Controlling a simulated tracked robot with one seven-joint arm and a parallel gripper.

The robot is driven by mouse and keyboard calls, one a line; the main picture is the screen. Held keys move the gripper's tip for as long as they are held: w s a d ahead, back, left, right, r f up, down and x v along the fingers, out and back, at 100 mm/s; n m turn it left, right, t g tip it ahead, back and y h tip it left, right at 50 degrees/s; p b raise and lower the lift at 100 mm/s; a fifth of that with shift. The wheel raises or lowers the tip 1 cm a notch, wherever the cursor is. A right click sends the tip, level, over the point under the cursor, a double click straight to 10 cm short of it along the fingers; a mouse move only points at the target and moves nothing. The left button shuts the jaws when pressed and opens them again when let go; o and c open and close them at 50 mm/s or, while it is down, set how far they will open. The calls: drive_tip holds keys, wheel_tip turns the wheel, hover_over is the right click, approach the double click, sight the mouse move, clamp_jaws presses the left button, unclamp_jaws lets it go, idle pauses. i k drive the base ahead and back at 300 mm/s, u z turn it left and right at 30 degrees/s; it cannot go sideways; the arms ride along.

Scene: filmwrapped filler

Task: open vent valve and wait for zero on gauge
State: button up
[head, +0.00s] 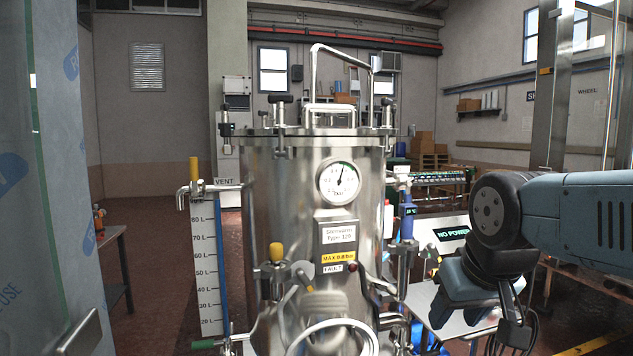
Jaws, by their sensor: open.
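The steel tank carries a round white pressure gauge (339,183) on its upper front. Its needle points nearly straight up, slightly right; the small numbers are not readable. The vent valve (194,172) is at the tank's left, beside the VENT label (224,181). Its yellow handle stands upright above a steel pipe elbow. My gripper (446,307) hangs at the lower right, at the end of my blue-grey arm, open and partly hidden by its own wrist. It is apart from the vent valve, on the opposite side of the tank. I see nothing held.
The tank (290,200) fills the middle, with clamps and a tall handle on its lid. A litre scale (208,270) stands at left. Film-wrapped material (55,150) blocks the far left.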

sight(193, 162)
drive_tip(key=u, duration=0.85)
drive_tip(key=i, duration=0.25)
drive_tip(key=z, duration=0.05)
